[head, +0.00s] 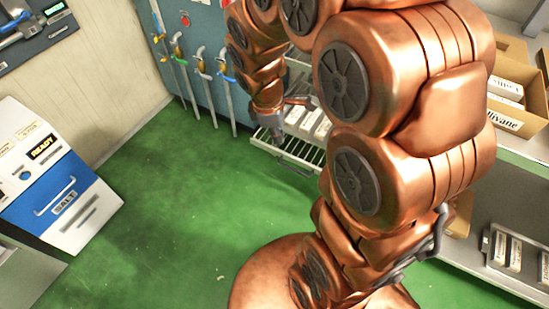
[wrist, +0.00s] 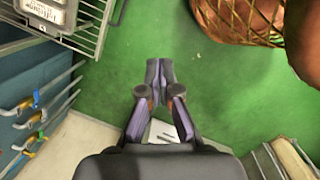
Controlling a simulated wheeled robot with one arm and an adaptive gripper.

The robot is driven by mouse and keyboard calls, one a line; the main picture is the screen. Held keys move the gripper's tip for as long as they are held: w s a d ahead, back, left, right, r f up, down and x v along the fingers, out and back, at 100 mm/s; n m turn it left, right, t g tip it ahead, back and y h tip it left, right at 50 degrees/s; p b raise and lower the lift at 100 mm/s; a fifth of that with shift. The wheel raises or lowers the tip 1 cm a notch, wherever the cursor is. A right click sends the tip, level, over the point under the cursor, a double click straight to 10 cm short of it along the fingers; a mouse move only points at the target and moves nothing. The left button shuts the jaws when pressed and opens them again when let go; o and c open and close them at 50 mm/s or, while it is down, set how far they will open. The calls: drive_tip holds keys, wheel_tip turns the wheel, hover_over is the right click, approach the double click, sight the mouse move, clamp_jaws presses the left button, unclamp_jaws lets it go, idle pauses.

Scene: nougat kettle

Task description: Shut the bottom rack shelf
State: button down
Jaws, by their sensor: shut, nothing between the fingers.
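A wire rack shelf (head: 301,150) sticks out low over the green floor in the head view, with white cartons (head: 308,122) standing on it. I take it for the bottom shelf; its inner part is hidden behind my arm. A wire shelf also shows at the upper left of the wrist view (wrist: 101,27), with a labelled carton (wrist: 45,14) on it. My gripper (head: 277,134) is close to the shelf's left end in the head view; I cannot tell whether they touch. In the wrist view my gripper (wrist: 156,77) is shut and empty, apart from the wire shelf, above the floor.
A blue panel (head: 200,28) with hoses and coloured valves (head: 201,66) stands behind my gripper. A white and blue machine (head: 58,180) stands at the left. A grey shelf unit with boxes (head: 515,98) is at the right. The green floor (head: 165,220) between is clear.

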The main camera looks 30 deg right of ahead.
drive_tip(key=w+d+f+n+b, duration=0.2)
drive_tip(key=w+f+n+b, duration=0.25)
drive_tip(key=w+f, duration=0.4)
drive_tip(key=n+t+b, duration=0.2)
drive_tip(key=n+b, duration=0.3)
drive_tip(key=n, duration=0.3)
approach(275, 151)
drive_tip(key=s+a+r, duration=0.2)
drive_tip(key=s+a, duration=0.2)
drive_tip(key=a, duration=0.1)
drive_tip(key=shift+w+d+f+b, duration=0.3)
drive_tip(key=shift+w+d+f, duration=0.3)
drive_tip(key=shift+d+f, duration=0.65)
drive_tip(key=shift+w+d+f+b, duration=0.25)
drive_tip(key=shift+w+d+f, duration=0.4)
drive_tip(key=shift+f, duration=1.1)
drive_tip(key=shift+w+d+f+b, duration=0.3)
drive_tip(key=shift+w+d+f, duration=0.3)
drive_tip(key=shift+d+f, duration=0.65)
drive_tip(key=shift+a+f, duration=0.25)
drive_tip(key=shift+a, duration=0.05)
